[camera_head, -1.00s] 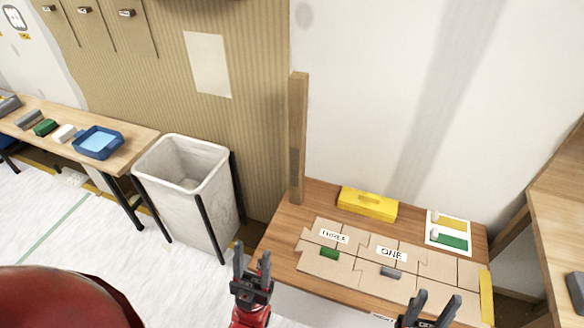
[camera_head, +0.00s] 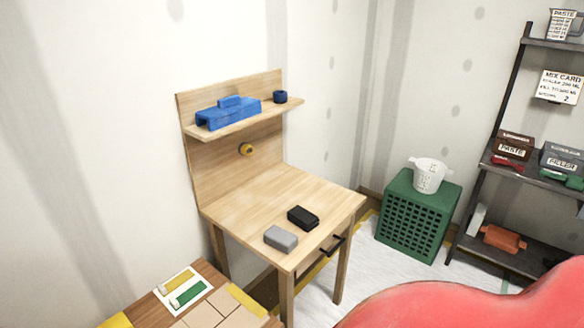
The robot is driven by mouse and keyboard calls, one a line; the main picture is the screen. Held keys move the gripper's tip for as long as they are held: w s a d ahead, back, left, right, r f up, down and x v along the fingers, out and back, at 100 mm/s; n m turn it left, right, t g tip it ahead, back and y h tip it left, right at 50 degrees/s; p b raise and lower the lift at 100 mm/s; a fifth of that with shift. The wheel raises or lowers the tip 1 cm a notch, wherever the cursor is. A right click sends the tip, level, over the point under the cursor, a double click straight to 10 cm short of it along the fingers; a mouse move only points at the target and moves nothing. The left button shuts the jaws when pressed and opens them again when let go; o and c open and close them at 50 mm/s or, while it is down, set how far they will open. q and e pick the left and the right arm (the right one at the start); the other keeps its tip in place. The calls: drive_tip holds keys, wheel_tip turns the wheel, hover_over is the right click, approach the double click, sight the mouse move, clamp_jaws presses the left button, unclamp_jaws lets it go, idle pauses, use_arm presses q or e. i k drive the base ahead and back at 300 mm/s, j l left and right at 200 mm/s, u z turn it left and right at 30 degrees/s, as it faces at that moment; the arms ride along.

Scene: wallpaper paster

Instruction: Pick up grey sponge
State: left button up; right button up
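A light grey block that looks like the grey sponge (camera_head: 281,238) lies on the small wooden desk (camera_head: 262,197), near its front left edge. A black block (camera_head: 303,217) lies just behind it to the right, apart from it. Neither of my grippers is in the head view, so I cannot see whether they are open or shut.
A shelf on the desk's back holds a blue tool (camera_head: 229,112) and a dark blue cup (camera_head: 280,97). A green crate (camera_head: 418,215) bears a white bucket (camera_head: 428,175). A dark rack (camera_head: 497,140) stands at right.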

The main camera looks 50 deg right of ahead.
sight(285, 242)
drive_tip(key=z, duration=1.4)
